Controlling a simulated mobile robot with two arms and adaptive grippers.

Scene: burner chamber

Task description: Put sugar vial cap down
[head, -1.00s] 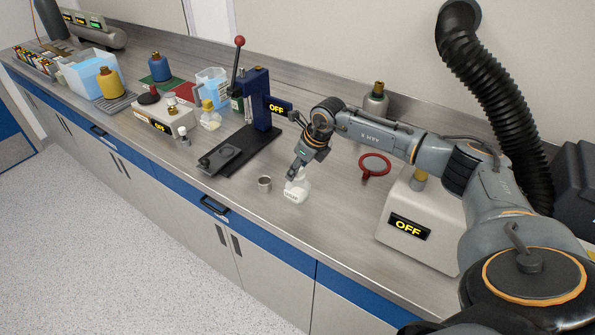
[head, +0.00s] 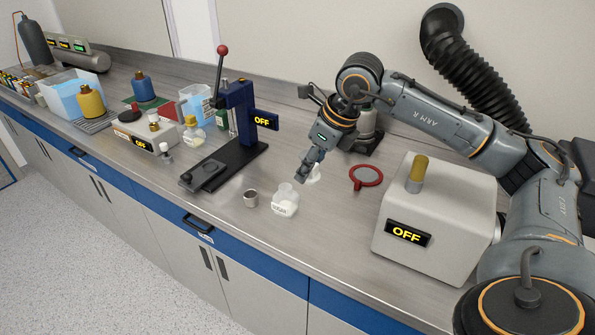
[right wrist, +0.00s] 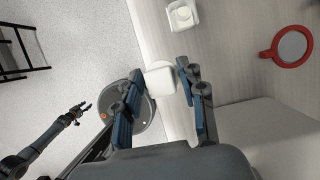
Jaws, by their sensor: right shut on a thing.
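The sugar vial (head: 285,203) is a small white, labelled vial standing uncapped on the bench near its front edge; a white vial also shows at the top of the right wrist view (right wrist: 182,14). My right gripper (head: 303,178) is just right of and above the vial, pointing down. It is shut on the white sugar vial cap (right wrist: 160,80), which sits between the fingertips in the right wrist view; in the head view the cap (head: 315,173) is partly hidden by the fingers. My left gripper (right wrist: 84,110) shows small in the right wrist view over the floor, apparently open and empty.
A small metal cup (head: 251,198) stands left of the vial. A red-rimmed round piece (head: 366,177) lies to the right, before a beige device (head: 435,215) reading OFF. A lever press (head: 238,120) stands behind left. Bench between vial and device is clear.

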